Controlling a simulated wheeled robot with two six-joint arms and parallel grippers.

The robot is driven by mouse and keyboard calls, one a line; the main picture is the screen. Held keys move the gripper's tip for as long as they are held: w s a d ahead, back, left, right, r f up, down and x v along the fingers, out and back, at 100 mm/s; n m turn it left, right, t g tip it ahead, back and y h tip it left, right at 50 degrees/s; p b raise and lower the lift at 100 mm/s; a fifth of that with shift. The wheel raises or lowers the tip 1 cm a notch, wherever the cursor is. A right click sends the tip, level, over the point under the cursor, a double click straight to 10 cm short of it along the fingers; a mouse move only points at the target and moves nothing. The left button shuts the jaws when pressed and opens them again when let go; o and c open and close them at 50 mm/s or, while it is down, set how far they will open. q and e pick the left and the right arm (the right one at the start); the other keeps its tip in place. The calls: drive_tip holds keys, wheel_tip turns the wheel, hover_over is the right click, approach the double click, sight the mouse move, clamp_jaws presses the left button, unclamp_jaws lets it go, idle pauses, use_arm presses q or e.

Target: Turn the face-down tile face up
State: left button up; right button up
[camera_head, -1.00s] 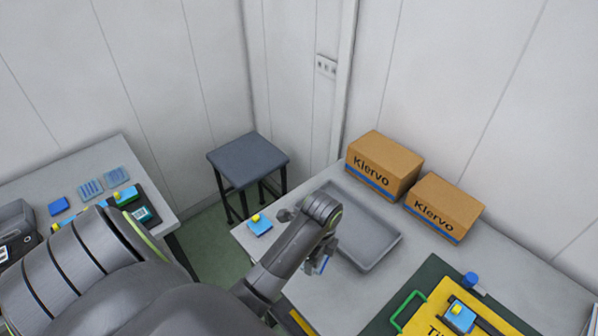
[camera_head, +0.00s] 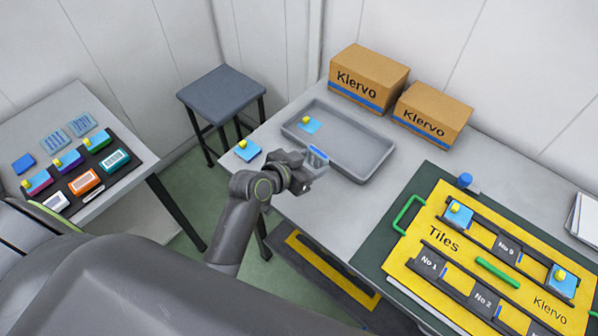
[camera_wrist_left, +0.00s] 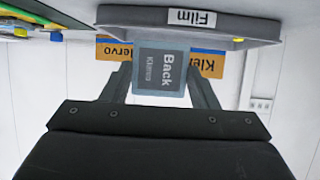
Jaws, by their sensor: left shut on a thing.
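My left gripper (camera_head: 314,163) is above the table, by the near-left edge of the grey tray (camera_head: 372,172). It is shut on a tile (camera_head: 318,154), of which the head view shows only a small blue part. In the left wrist view, the tile (camera_wrist_left: 160,70) sits between the two fingers (camera_wrist_left: 160,88); its dark grey face reads "Back" and "Klervo" and is turned to the camera. Its other face is hidden. Another blue tile with a yellow knob (camera_head: 248,150) lies on the table left of the gripper. My right gripper is not in view.
Two Klervo boxes (camera_head: 367,78) stand behind. A yellow Tiles board (camera_head: 437,205) lies at right. A side table (camera_head: 130,175) and stool (camera_head: 222,87) are at left.

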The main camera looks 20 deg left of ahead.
use_arm(q)
drive_tip(key=shift+a+r+n+t+y, duration=0.2)
drive_tip(key=shift+a+n+t+y, duration=0.1)
drive_tip(key=shift+a+n+t, duration=0.15)
drive_tip(key=shift+f+b, duration=0.95)
drive_tip(key=shift+b, duration=0.2)
wheel_tip(320, 180, down, 5)
drive_tip(key=b, duration=0.5)
drive_tip(key=shift+r, duration=0.1)
drive_tip(key=o, duration=1.1)
drive_tip(key=b+v, duration=0.1)
drive_tip(key=v, duration=1.6)
drive_tip(key=shift+s, duration=0.25)
